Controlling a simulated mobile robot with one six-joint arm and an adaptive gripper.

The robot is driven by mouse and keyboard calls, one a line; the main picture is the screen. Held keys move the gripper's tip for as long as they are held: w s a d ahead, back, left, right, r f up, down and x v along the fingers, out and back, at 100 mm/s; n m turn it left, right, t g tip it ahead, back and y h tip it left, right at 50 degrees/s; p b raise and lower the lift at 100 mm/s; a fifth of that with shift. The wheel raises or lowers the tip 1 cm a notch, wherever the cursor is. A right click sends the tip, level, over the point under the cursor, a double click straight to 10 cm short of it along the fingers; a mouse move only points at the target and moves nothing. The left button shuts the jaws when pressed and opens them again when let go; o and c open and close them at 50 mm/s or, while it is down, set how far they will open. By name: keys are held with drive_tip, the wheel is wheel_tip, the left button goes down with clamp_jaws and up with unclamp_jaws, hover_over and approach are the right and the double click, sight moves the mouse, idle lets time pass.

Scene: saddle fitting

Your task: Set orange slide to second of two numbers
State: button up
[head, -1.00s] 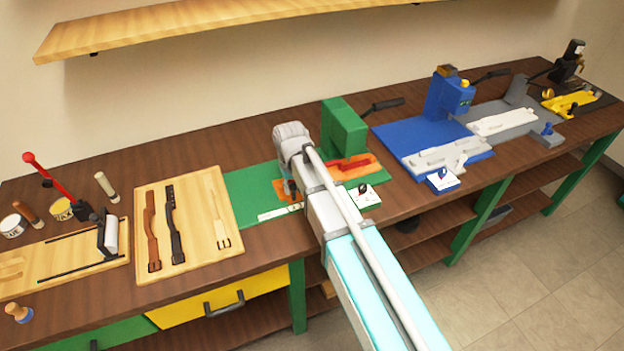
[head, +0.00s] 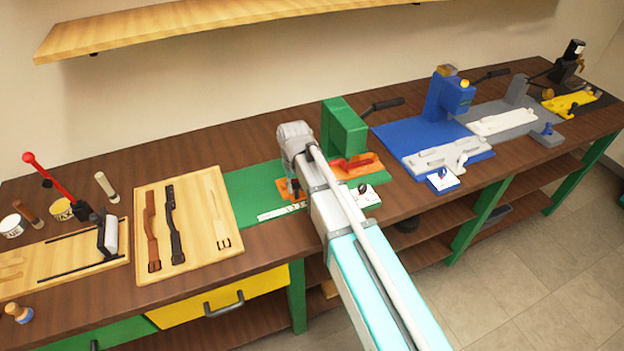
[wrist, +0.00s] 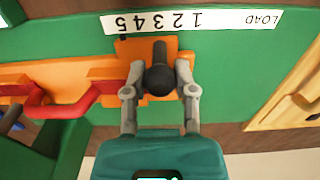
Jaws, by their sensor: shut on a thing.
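The orange slide (wrist: 128,46) lies on the green base (head: 250,188), beside a white scale strip (wrist: 230,21) marked LOAD and 1 to 5. The strip appears upside down in the wrist view. My gripper (wrist: 160,88) is shut on the slide's dark upright knob (wrist: 159,74), with one finger on each side. In the wrist view the knob stands roughly below the 2 and 3; I cannot tell the exact reading.
The green press (head: 343,128) stands behind, with an orange bed (head: 358,167) and a red piece to the slide's right. A wooden board (head: 185,215) with straps lies left. A blue station (head: 405,137) stands right.

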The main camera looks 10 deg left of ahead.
drive_tip(key=shift+w+d, duration=0.2)
drive_tip(key=shift+d, duration=0.05)
drive_tip(key=shift+o, duration=0.8)
drive_tip(key=shift+w+d, duration=0.15)
drive_tip(key=o, duration=0.7)
drive_tip(key=shift+r, duration=0.2)
drive_tip(key=shift+r+p, duration=0.2)
drive_tip(key=shift+p, duration=0.2)
drive_tip(key=shift+r+p, duration=2.6)
drive_tip(key=shift+r, duration=0.05)
